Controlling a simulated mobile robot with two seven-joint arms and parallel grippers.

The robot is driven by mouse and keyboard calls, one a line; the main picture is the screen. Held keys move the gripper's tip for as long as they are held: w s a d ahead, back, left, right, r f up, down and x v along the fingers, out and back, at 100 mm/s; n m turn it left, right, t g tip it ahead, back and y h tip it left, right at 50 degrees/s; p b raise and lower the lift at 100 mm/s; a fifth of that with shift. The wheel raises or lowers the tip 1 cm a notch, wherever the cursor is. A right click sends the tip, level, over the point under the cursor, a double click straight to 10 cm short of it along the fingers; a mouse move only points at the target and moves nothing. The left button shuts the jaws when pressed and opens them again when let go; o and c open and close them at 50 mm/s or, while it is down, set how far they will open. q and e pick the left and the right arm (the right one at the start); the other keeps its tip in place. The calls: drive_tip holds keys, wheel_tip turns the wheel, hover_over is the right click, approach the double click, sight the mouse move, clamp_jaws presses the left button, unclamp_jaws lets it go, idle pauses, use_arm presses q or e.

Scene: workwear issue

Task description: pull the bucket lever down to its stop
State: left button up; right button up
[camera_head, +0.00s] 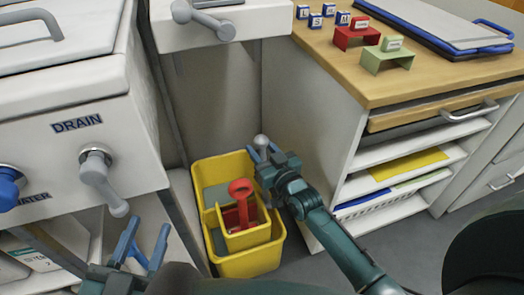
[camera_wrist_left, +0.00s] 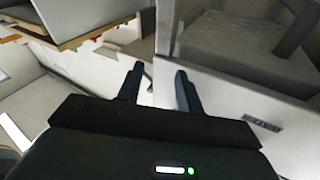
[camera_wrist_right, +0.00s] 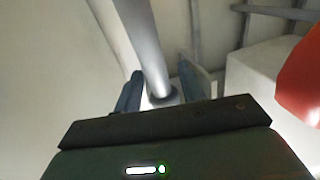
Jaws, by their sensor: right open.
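The yellow bucket (camera_head: 252,263) stands on the floor between the white cabinet and the wooden-topped counter. A yellow wringer insert with a red upright part (camera_head: 240,190) sits in it. The bucket lever (camera_head: 261,140) shows as a grey knob at the bucket's far right side, just above my right gripper (camera_head: 264,154). In the right wrist view the lever's grey rod (camera_wrist_right: 143,45) runs down between the two open fingers; contact cannot be told. The lower lever is hidden by the gripper. My left gripper (camera_head: 147,232) is open and empty before the white cabinet.
The white cabinet at left has a grey drain handle (camera_head: 97,176) and a blue water knob (camera_head: 9,186), close to my left gripper. The counter (camera_head: 375,88) at right carries red and green stands and a clipboard; its side panel (camera_head: 328,140) is close to my right arm.

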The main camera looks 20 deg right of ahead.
clamp_jaws()
idle(0.4)
